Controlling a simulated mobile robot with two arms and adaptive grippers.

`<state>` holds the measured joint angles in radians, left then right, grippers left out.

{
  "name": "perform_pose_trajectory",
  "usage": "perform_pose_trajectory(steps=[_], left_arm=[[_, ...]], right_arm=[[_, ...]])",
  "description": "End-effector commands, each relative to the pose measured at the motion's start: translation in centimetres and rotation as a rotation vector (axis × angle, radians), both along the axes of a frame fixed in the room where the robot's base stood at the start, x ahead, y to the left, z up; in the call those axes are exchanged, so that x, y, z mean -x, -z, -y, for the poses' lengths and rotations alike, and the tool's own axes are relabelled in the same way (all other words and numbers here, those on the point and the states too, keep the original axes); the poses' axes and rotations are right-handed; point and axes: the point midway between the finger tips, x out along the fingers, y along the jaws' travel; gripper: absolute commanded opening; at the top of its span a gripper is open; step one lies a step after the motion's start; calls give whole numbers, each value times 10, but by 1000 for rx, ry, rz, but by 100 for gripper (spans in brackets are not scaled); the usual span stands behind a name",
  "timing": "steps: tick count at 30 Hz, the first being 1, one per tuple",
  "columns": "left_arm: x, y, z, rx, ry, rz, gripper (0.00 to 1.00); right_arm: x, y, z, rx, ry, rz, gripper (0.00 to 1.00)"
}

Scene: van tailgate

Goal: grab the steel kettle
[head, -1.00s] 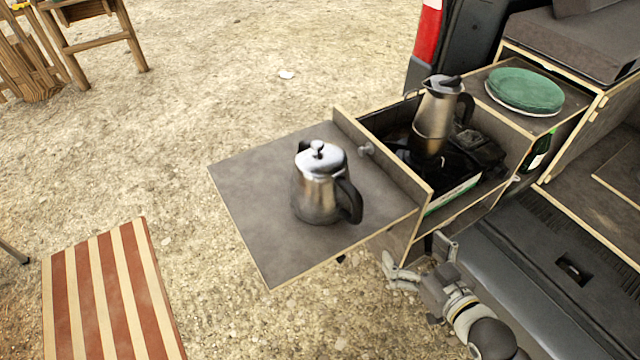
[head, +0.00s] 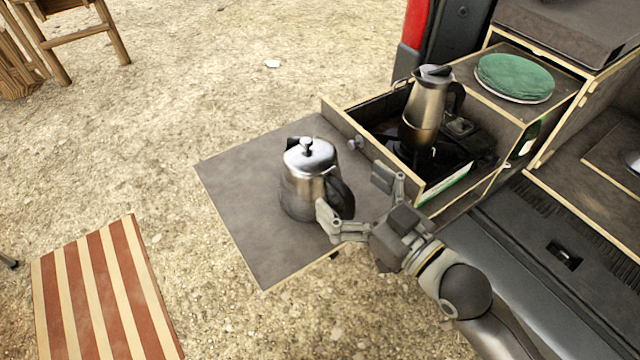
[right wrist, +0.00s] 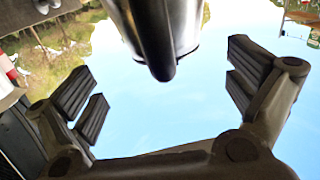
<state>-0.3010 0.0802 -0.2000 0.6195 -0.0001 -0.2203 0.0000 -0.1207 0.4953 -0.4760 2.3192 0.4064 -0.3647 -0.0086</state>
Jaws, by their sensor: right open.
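The steel kettle (head: 302,180) stands upright on the grey fold-out board (head: 245,190), its black handle toward the lower right. My right gripper (head: 355,200) is open beside the handle, one finger in front of it and the other toward the drawer. In the right wrist view the black handle and part of the kettle (right wrist: 160,35) show at the top, between and beyond the spread fingers (right wrist: 165,95). I cannot tell whether a finger touches the kettle. My left gripper is not in view.
A tall steel pot (head: 428,105) stands on the stove in the open drawer (head: 440,185) just behind. A striped stool (head: 100,290) is at lower left. The board's left part is clear.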

Motion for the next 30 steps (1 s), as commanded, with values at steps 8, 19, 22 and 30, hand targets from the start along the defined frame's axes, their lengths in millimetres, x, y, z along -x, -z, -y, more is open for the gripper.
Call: perform_pose_trajectory(steps=[8,19,22,30], left_arm=[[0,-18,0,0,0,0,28],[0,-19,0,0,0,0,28],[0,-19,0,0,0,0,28],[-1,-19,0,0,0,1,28]], right_arm=[[-22,-4,-27,-4,-1,-2,100],[-35,1,-38,0,-1,-1,100],[-35,1,-38,0,0,-1,95],[-35,1,-38,0,0,-1,60]])
